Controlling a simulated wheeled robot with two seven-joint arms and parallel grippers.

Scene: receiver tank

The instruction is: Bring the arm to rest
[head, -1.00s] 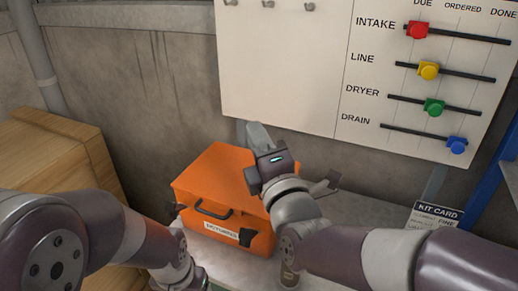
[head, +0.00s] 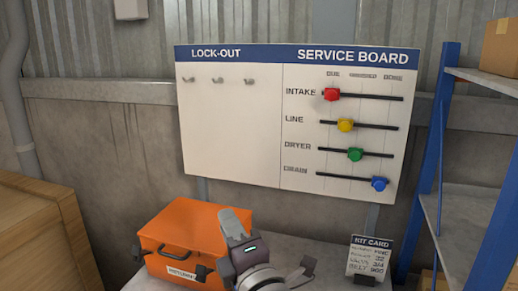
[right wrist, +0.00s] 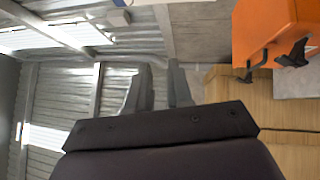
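My right arm comes up from the bottom of the head view, with its gripper (head: 232,222) raised in front of the orange case. In the right wrist view, the right gripper's two grey fingers (right wrist: 160,88) stand apart with nothing between them. My left arm and gripper are out of view.
The orange case (head: 182,228), lid shut, sits on a grey bench (head: 318,270); it also shows in the right wrist view (right wrist: 262,30). A kit card (head: 369,256) stands at right. Behind is the service board (head: 235,135) with coloured sliders and empty hooks. A wooden crate (head: 40,225) is left, a blue-framed shelf (head: 433,165) right.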

